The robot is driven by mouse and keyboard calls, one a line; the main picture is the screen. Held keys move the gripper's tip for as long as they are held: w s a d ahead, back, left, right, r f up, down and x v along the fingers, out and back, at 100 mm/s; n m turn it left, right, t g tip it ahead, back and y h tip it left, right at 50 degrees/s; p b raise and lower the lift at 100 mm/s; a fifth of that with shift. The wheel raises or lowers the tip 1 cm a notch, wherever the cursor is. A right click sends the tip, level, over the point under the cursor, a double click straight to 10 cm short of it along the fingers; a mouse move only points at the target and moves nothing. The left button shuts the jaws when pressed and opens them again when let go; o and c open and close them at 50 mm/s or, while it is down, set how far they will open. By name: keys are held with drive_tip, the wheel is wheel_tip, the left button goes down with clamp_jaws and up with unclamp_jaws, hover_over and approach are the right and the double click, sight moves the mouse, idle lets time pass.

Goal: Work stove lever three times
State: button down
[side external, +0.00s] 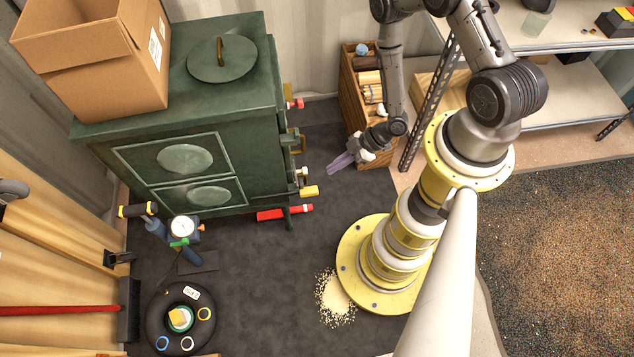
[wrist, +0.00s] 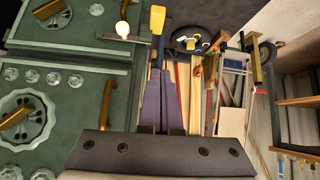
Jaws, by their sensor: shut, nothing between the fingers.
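The green stove (side external: 190,150) stands at the left with its handles and levers along its right side. A lever with a yellow end (side external: 309,191) sticks out low on that side. In the wrist view its yellow end (wrist: 157,20) shows just beyond my fingertips. My gripper (side external: 335,167), with purple fingers, is to the right of the stove and a little apart from the yellow end in the side view. In the wrist view my gripper (wrist: 159,75) has its fingers together with nothing between them. Whether the tips touch the lever cannot be told.
A red bar (side external: 285,212) lies low beside the stove. A wooden crate (side external: 352,85) with rolled goods stands behind my gripper. An open cardboard box (side external: 95,60) sits on the stove. Dark floor mat (side external: 260,260) is mostly clear in front; spilled grains (side external: 336,298) lie there.

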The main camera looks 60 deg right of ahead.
drive_tip(key=shift+s+d+m, duration=0.25)
drive_tip(key=shift+d+m, duration=0.15)
drive_tip(key=shift+d, duration=0.4)
drive_tip(key=shift+f, duration=0.1)
hover_over(307, 190)
drive_tip(key=s+d, duration=0.2)
drive_tip(key=f, duration=0.7)
drive_tip(key=shift+a+f, duration=0.2)
drive_tip(key=shift+a, duration=0.05)
wheel_tip(307, 190, down, 2)
drive_tip(key=shift+d, duration=0.15)
drive_tip(key=shift+f, duration=0.8)
